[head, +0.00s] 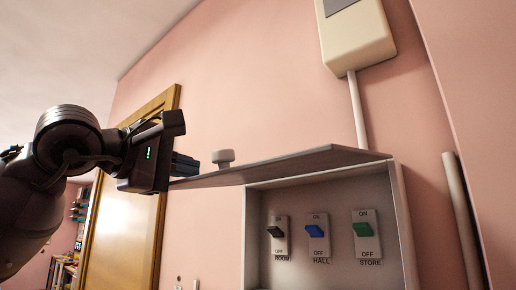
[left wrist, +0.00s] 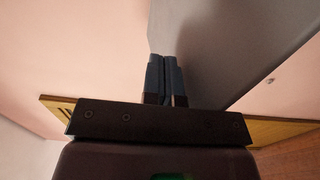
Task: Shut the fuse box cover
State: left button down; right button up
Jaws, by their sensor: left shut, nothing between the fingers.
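The fuse box (head: 405,225) is on the pink wall, with its cover (head: 285,166) swung up and standing out from the top edge, roughly level. A small knob (head: 223,157) sits on the cover's upper side near its outer end. Inside are a black, a blue (head: 316,231) and a green switch (head: 361,229). My left gripper (head: 190,165) is shut and empty at the cover's outer left end; I cannot tell whether it touches. In the left wrist view the shut fingers (left wrist: 166,75) lie beside the grey cover (left wrist: 235,45). My right gripper is not in view.
A cream meter box (head: 355,40) hangs above, with a pipe (head: 357,110) running down behind the cover. Another pipe (head: 462,220) stands to the right. A wooden-framed door (head: 130,220) and shelves are at the left.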

aim_at(189, 186)
pick_arm(q)
jog(key=f, duration=0.1)
jog(key=f+b, duration=0.1)
jog(key=w+f, duration=0.1)
jog(key=shift+d+f+b, duration=0.35)
jog(key=shift+b, duration=0.05)
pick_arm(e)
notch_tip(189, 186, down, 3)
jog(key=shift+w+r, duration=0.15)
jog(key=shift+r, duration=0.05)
pick_arm(q)
jog(key=f, duration=0.1)
jog(key=w+d+f+b, duration=0.1)
jog(key=f, duration=0.1)
jog(key=f+b, duration=0.1)
jog(key=shift+w+d+f, duration=0.2)
jog(key=shift+w+f, duration=0.05)
jog(key=shift+w, duration=0.1)
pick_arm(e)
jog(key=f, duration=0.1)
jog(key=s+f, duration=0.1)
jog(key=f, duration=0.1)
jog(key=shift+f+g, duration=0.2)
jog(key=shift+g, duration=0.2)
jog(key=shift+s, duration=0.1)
